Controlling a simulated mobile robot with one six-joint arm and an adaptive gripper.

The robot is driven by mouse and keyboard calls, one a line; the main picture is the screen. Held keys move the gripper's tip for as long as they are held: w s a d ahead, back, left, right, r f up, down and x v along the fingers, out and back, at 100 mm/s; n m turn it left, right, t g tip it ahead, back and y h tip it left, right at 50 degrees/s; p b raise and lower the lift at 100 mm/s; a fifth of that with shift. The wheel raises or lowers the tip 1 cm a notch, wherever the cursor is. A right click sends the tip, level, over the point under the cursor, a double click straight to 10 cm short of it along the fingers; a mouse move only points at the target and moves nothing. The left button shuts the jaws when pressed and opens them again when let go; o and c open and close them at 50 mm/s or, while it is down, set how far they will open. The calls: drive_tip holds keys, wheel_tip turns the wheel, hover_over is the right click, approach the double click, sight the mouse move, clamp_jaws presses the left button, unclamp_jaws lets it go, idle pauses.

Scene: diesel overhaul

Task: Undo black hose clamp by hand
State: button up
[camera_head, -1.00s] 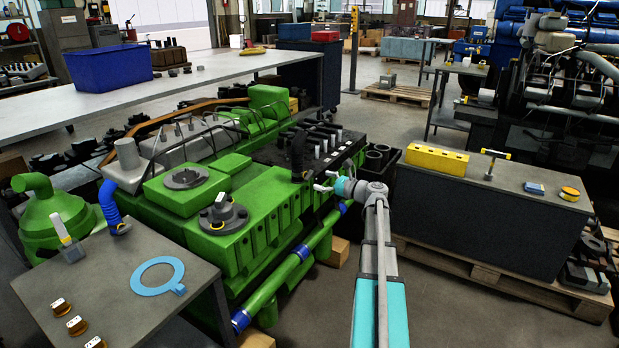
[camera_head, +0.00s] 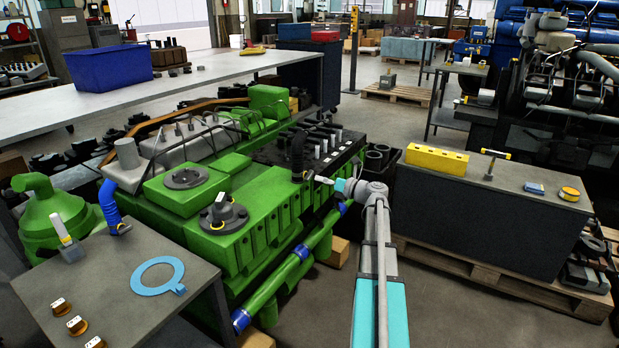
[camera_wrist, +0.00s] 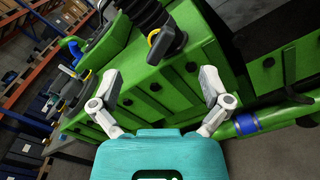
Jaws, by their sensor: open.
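The black hose (camera_head: 297,153) stands upright on the right side of the green engine. Its black clamp (camera_head: 306,176), with a yellow ring, is at the hose's lower end. In the wrist view the black clamp (camera_wrist: 168,43) and the ribbed black hose (camera_wrist: 150,14) are at the top, ahead of the fingertips. My gripper (camera_head: 322,181) is just right of the clamp, pointing left at it. In the wrist view my gripper (camera_wrist: 161,80) is open and empty, its fingers wide apart with the green engine side behind them. No contact with the clamp shows.
The green engine block (camera_head: 262,222) fills the space left of my arm. A green pipe with blue bands (camera_head: 300,253) runs along its lower side. A dark cabinet (camera_head: 480,225) stands on a pallet to the right. Bare floor lies between.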

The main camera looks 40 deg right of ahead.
sight(311, 177)
drive_tip(key=m, duration=0.5)
drive_tip(key=shift+m, duration=0.4)
drive_tip(key=shift+w+a, duration=0.15)
drive_tip(key=shift+w, duration=0.2)
drive_tip(key=shift+x, duration=2.15)
clamp_jaws()
